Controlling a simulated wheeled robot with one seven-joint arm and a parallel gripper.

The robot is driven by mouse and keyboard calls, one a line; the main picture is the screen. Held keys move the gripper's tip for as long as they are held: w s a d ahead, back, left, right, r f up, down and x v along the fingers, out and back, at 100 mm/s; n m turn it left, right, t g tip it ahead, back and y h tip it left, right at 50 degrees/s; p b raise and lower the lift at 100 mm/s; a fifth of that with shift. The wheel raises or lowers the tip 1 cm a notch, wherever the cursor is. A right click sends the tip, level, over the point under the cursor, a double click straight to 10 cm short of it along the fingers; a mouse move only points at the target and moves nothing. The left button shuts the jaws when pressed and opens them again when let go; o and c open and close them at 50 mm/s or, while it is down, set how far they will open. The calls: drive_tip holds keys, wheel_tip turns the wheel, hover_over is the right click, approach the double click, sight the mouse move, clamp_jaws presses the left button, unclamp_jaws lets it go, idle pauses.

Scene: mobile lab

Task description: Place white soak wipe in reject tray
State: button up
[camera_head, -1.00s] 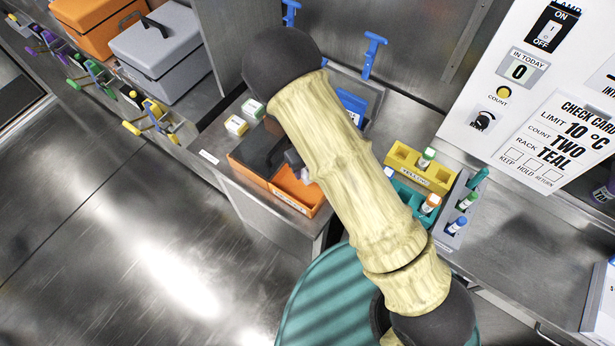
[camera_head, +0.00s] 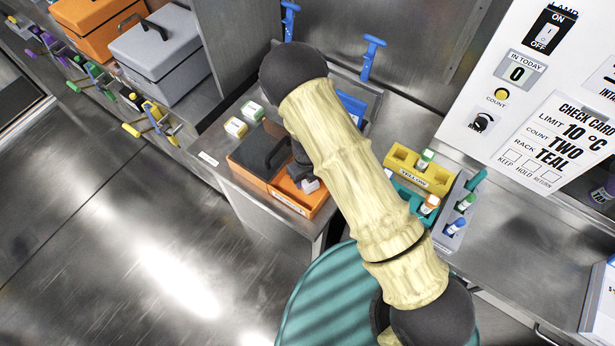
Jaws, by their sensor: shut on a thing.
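My gripper (camera_head: 304,180) is partly hidden behind my arm and is over the orange tray (camera_head: 312,205). It is shut on a small white piece (camera_head: 311,186), which looks like the white soak wipe. The wipe is within the tray's outline; I cannot tell whether it touches the tray floor. The orange tray has a white label on its front, too small to read, so I cannot confirm that it is the reject tray. My arm hides part of its right side.
A dark handled case (camera_head: 262,150) adjoins the orange tray. Two small white-topped boxes (camera_head: 236,128) stand behind it at left. A yellow rack (camera_head: 420,170) and a teal rack (camera_head: 412,194) with capped vials stand to the right. A blue item (camera_head: 352,106) lies behind my arm.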

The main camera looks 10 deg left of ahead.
drive_tip(key=shift+f, duration=0.2)
drive_tip(key=o, duration=1)
drive_tip(key=shift+w, duration=0.1)
drive_tip(key=shift+c, duration=0.2)
drive_tip(key=shift+r, duration=0.15)
drive_tip(key=shift+r, duration=0.5)
wheel_tip(320, 180, up, 11)
drive_tip(key=shift+b, duration=0.4)
